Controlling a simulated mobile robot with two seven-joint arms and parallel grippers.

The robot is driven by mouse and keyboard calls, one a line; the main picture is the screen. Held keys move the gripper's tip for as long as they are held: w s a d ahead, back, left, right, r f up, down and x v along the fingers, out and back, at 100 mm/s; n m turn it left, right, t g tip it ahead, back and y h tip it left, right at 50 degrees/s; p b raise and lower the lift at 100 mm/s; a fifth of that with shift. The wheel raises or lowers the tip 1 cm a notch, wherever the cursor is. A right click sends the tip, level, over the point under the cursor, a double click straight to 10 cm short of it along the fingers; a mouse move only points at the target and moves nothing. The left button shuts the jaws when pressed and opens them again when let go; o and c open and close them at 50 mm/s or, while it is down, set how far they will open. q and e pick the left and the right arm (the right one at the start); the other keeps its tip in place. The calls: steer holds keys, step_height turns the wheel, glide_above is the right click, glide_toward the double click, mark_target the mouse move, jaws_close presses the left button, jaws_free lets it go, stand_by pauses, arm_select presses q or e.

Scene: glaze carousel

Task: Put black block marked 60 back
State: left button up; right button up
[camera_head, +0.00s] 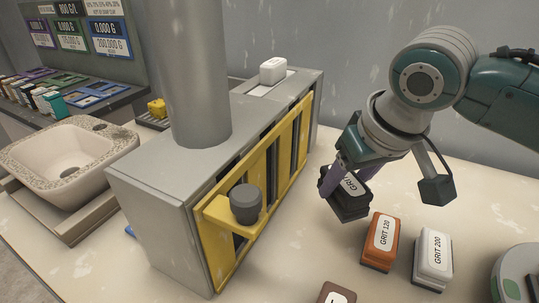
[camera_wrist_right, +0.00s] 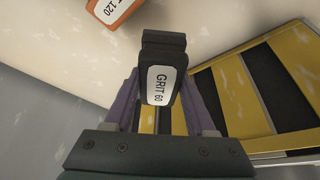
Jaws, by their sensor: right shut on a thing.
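The black block marked GRIT 60 (camera_head: 347,194) is held between the purple fingers of my right gripper (camera_head: 346,180). It is tilted in the head view, and I cannot tell whether its lower end touches the table. In the right wrist view the block (camera_wrist_right: 161,84) shows its white GRIT 60 label between the two fingers of the right gripper (camera_wrist_right: 164,98). My left gripper is not in view.
An orange GRIT 120 block (camera_head: 380,242) and a white GRIT 200 block (camera_head: 433,259) stand on the table right of the held block. A grey cabinet with a yellow slotted front (camera_head: 277,157) stands to the left. A dark knob (camera_head: 245,204) sits on its yellow ledge.

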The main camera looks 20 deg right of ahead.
mark_target(340, 201)
step_height(340, 201, down, 4)
steer(key=shift+f+b, duration=0.1)
steer(key=shift+b, duration=0.2)
steer(key=shift+w+f+b, duration=0.1)
steer(key=shift+f+b, duration=0.4)
steer(key=shift+f, duration=1.35)
